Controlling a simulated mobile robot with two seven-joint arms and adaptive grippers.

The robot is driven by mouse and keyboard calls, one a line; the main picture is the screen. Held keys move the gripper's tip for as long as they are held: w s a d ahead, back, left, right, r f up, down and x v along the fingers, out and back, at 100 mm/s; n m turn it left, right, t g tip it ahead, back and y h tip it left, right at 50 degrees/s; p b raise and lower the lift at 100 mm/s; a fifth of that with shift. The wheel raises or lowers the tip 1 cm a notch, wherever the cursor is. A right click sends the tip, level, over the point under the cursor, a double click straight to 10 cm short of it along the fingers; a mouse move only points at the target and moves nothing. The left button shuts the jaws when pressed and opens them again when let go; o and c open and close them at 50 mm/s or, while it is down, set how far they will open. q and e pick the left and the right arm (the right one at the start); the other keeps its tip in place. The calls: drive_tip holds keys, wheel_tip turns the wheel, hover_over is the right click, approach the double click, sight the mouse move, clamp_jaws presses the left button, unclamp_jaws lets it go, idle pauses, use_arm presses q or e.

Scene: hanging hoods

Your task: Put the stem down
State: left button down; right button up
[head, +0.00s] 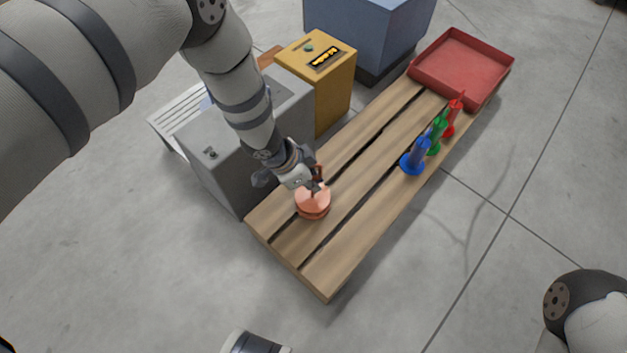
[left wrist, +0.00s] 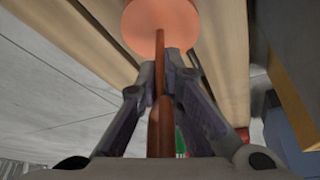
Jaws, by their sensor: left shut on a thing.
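The copper-coloured stem is a thin rod with a round disc base (head: 313,206). It is over the near left end of the slatted wooden bench (head: 327,270). My left gripper (head: 314,181) is shut on the rod, above the disc. The left wrist view shows both fingers (left wrist: 165,95) closed around the rod, with the disc (left wrist: 160,26) beyond the fingertips. The disc looks at or very near the slats; I cannot tell whether it touches. My right gripper is not in view.
Blue (head: 415,156), green (head: 437,135) and red (head: 453,115) stems stand in a row along the bench's right side. A red tray (head: 462,63) is at the far end. A grey box (head: 225,165) and a yellow box (head: 335,87) stand along the left side.

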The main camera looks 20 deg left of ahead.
use_arm(q)
drive_tip(key=shift+f, duration=0.15)
drive_tip(key=c, duration=1.7)
unclamp_jaws()
